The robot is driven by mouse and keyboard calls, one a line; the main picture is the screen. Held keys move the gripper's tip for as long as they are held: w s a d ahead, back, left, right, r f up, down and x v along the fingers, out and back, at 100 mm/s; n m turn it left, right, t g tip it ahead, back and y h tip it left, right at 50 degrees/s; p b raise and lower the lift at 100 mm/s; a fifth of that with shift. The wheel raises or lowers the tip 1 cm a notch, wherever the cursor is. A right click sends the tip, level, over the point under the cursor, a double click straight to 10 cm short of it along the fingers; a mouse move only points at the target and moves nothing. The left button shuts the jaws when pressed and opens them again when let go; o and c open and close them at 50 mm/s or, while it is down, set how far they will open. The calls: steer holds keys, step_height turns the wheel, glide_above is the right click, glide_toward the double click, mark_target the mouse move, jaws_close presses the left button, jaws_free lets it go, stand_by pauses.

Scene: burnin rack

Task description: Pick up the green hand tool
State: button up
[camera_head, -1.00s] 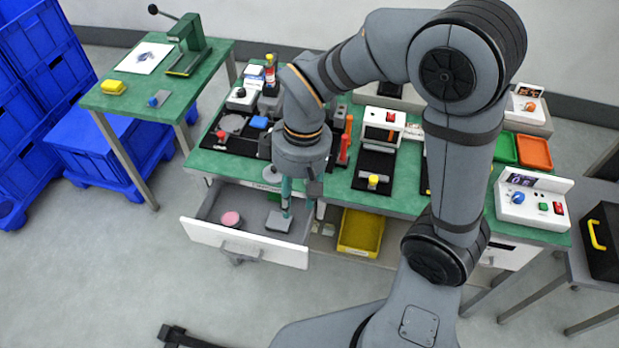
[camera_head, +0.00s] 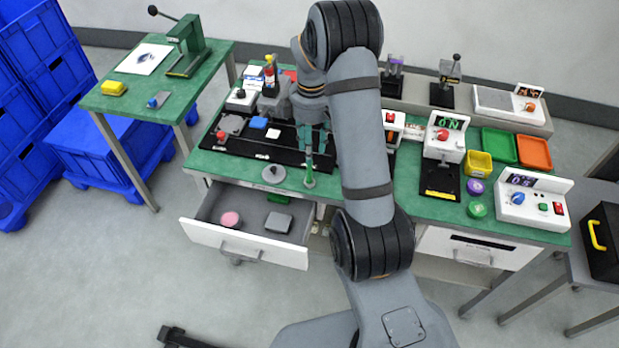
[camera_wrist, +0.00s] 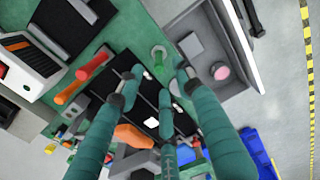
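My gripper (camera_head: 312,136) has teal fingers and hangs over the bench, behind the upright item. In the wrist view the fingers of my gripper (camera_wrist: 158,80) are spread, with nothing seen held between them. My arm hides part of the bench behind.
The drawer (camera_head: 215,233) stands open at the front, with a pink round piece (camera_head: 230,219) and a grey block (camera_head: 279,222). Red-handled (camera_wrist: 95,64) and orange-handled (camera_wrist: 70,93) tools lie beside the gripper.

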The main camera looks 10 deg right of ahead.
steer(key=p, duration=0.2)
glide_above(309, 179)
steer(key=f, duration=0.7)
steer(key=shift+w+d+f, duration=0.15)
steer(key=shift+w+f, duration=0.15)
steer(key=shift+w, duration=0.1)
jaws_close()
